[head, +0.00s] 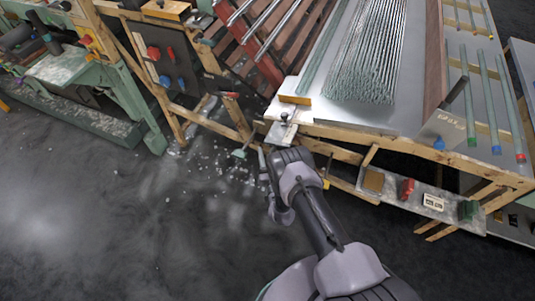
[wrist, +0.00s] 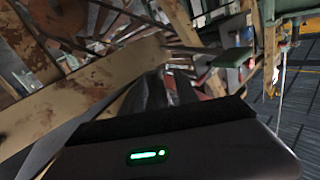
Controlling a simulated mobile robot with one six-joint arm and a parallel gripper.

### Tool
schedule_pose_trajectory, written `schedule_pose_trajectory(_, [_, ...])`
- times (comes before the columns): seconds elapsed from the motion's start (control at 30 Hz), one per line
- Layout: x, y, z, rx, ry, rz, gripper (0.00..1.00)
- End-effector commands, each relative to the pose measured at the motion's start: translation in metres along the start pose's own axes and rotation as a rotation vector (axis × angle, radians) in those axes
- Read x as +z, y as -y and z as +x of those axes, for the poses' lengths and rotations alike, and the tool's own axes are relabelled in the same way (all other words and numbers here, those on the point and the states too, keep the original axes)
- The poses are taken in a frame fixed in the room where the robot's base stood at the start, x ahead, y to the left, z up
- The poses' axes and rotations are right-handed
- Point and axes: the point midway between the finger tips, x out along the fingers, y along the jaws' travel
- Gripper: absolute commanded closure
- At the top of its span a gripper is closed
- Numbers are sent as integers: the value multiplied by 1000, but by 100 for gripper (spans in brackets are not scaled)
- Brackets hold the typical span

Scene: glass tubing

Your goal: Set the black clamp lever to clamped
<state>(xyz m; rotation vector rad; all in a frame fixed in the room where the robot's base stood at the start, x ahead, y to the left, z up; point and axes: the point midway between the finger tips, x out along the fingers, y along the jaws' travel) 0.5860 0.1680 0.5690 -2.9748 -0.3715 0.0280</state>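A small black part that looks like the clamp lever (head: 284,116) sits on a pale metal plate (head: 281,134) at the near left corner of the glass-tubing table. It is too small to tell which way it is set. My gripper (head: 266,172) is just below that corner in the head view, and my arm hides part of the area. I see no contact with the lever. In the wrist view the dark gripper housing with a green light fills the bottom, and I cannot make out the fingertips or the lever clearly.
The table (head: 415,100) carries many thin glass tubes (head: 365,60). Its wooden frame runs close to my arm. A shelf with red and green switches (head: 420,198) hangs at the right. A green machine (head: 100,75) stands at the left. The floor at lower left is open, with scattered shards.

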Motion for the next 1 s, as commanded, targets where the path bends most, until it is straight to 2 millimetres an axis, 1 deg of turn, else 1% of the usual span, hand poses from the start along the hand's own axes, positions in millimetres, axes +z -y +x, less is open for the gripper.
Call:
schedule_pose_trajectory(0.03, [0,0,0,0,0,0,75])
schedule_pose_trajectory(0.1, [0,0,0,0,0,0,89])
schedule_pose_trajectory(0.17, [0,0,0,0,0,0,100])
schedule_pose_trajectory(1.0, [1,0,-1,0,1,0,100])
